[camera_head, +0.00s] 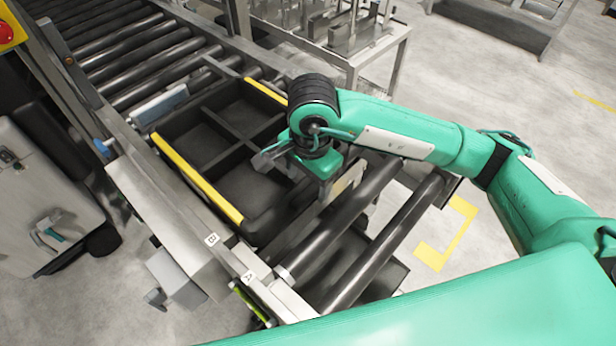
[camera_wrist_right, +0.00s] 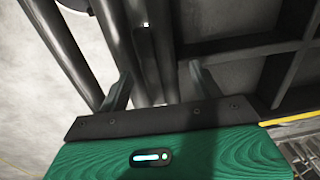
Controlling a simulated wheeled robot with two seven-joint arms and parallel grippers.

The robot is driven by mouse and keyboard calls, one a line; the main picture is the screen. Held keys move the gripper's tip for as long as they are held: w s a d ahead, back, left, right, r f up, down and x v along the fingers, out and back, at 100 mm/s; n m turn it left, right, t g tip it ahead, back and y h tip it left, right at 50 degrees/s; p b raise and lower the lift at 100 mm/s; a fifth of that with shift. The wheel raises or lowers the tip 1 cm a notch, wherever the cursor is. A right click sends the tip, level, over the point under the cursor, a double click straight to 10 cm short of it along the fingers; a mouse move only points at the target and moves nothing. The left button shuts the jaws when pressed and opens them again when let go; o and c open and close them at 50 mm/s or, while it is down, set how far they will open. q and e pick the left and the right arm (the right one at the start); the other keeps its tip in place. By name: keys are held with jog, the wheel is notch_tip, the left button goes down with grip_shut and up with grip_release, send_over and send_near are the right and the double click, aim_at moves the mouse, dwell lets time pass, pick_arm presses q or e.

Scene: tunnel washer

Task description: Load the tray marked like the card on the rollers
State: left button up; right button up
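A black tray (camera_head: 188,181) with yellow side edges and inner dividers sits on the rollers (camera_head: 343,238); its visible compartments look empty. Its dividers also show in the wrist view (camera_wrist_right: 255,45). My right gripper (camera_head: 300,172) is over the tray's near right part. In the wrist view its fingers (camera_wrist_right: 162,92) are apart, with rollers and a tray edge seen beyond and nothing held between them. A pale plate (camera_head: 158,105) is at the tray's far left end; no mark on it can be read. My left gripper is not in view.
Small tags B (camera_head: 212,239) and A (camera_head: 249,276) are on the side rail. More rollers (camera_head: 130,55) run to the back left. A metal table (camera_head: 340,40) with grey parts stands behind. A grey cabinet (camera_head: 50,190) is at left. Floor at right is open.

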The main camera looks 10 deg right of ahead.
jog(key=shift+r, duration=0.45)
notch_tip(320, 180, up, 13)
jog(key=b, duration=0.2)
jog(key=shift+s+d, duration=0.2)
jog(key=shift+s, duration=0.1)
